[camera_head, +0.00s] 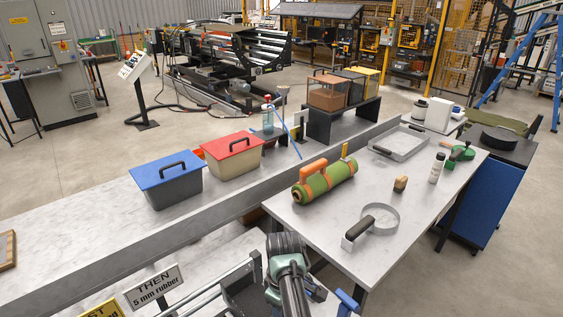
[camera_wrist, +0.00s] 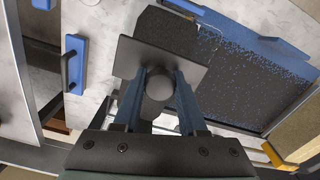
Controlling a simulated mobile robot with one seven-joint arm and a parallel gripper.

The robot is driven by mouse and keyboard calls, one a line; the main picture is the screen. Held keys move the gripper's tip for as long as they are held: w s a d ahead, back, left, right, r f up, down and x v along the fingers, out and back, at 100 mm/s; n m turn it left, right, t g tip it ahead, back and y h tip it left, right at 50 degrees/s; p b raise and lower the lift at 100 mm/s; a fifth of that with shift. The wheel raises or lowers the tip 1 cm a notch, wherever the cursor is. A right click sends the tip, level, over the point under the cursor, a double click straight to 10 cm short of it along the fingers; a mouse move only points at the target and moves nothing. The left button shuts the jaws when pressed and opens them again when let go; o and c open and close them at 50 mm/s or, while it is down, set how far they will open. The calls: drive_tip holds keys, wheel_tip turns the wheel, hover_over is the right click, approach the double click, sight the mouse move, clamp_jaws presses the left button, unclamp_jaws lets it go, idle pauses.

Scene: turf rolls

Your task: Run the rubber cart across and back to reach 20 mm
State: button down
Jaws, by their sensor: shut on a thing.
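In the wrist view my gripper (camera_wrist: 160,88) has its two blue-grey fingers closed around a dark round knob (camera_wrist: 159,82). A flat black plate (camera_wrist: 135,57) lies just beyond the fingertips, at the knob. I cannot tell whether this is the rubber cart's handle. Beyond it, at the right, is a dark bed of black granules with blue flecks (camera_wrist: 235,85), edged by a blue bar (camera_wrist: 265,48). In the head view a sign reading "THEN 5 mm rubber" (camera_head: 153,287) stands at the bottom left.
A blue part with a black handle (camera_wrist: 76,65) is left of my fingers. In the head view a blue-lidded bin (camera_head: 165,190) and red-lidded bin (camera_head: 235,163) stand on the long bench.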

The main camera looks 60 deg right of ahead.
drive_tip(key=shift+d+r, duration=0.15)
drive_tip(key=shift+d, duration=0.1)
drive_tip(key=shift+c, duration=2.3)
unclamp_jaws()
drive_tip(key=shift+s+d, duration=0.1)
wheel_tip(320, 180, up, 13)
